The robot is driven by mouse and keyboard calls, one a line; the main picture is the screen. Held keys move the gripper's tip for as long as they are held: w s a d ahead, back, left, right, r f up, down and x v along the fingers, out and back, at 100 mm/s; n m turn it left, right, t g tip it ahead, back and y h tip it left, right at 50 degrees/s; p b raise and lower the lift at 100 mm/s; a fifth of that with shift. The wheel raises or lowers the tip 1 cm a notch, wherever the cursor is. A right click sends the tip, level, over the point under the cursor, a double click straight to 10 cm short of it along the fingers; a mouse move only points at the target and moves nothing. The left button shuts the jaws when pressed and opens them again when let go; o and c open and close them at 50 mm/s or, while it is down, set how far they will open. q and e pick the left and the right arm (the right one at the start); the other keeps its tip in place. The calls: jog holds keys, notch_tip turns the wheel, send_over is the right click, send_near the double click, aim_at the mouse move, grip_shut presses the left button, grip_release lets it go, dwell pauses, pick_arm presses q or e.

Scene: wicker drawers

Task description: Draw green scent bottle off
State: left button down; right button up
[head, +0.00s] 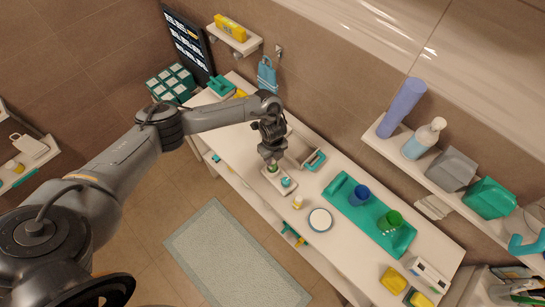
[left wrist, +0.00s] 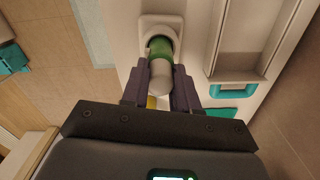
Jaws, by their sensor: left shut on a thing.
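The green scent bottle (left wrist: 160,48) has a green body and a pale rounded end. In the left wrist view it sits between the two fingers of my left gripper (left wrist: 160,74), which is shut on it. Its far end is at the round recess of a white holder (left wrist: 148,22); I cannot tell whether it is still seated or just clear. In the head view my left gripper (head: 271,155) points down over the holder (head: 277,181), with a little of the green bottle (head: 272,168) showing below. My right gripper is not in view.
An open box (head: 299,148) with a teal item (head: 315,160) is close behind the gripper. A small yellowish bottle (head: 298,202) and a round white dish (head: 320,220) stand to the right, before a teal tray (head: 340,187) with blue and green cups. A shelf (head: 440,178) overhangs at right.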

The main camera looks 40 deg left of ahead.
pick_arm(q)
jog(key=shift+r+p, duration=1.45)
jog(key=shift+r, duration=0.3)
